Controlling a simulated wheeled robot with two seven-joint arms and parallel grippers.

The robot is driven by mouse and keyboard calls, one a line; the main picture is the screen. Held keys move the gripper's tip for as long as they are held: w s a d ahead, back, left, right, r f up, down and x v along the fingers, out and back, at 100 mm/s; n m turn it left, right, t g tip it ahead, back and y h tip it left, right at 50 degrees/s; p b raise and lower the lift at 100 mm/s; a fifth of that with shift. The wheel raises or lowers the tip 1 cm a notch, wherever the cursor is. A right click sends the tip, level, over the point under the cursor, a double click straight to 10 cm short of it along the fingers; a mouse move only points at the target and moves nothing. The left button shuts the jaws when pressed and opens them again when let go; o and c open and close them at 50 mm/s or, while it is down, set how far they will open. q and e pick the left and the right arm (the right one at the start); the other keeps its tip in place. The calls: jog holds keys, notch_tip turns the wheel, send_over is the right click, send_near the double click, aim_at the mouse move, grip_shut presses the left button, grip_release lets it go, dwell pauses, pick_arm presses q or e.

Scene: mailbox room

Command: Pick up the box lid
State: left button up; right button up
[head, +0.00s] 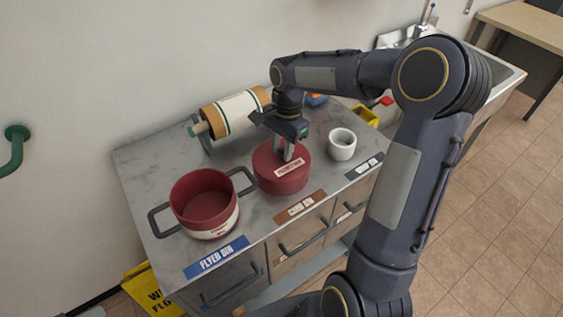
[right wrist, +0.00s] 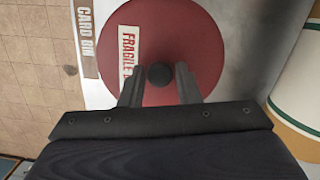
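The box lid (head: 288,180) is a round, dark red piece with a white "FRAGILE" label on its top. It sits on the marble-look counter, right of the open pot; whether a separate box is under it I cannot tell. In the right wrist view the lid (right wrist: 200,45) shows a small black knob (right wrist: 160,75) at its middle. My right gripper (head: 288,152) points down over the lid. In the right wrist view its fingers (right wrist: 160,90) are apart, one each side of the knob, with gaps between; nothing is held. My left gripper is not in view.
An open red pot (head: 203,183) with grey side handles stands left of the lid. A white cup (head: 342,145) stands close on the right. A striped roll (head: 237,112) lies behind. Labelled drawers (head: 305,245) are below the front edge. Counter at back left is clear.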

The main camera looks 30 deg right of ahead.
grip_shut()
jog(key=shift+r, duration=0.1)
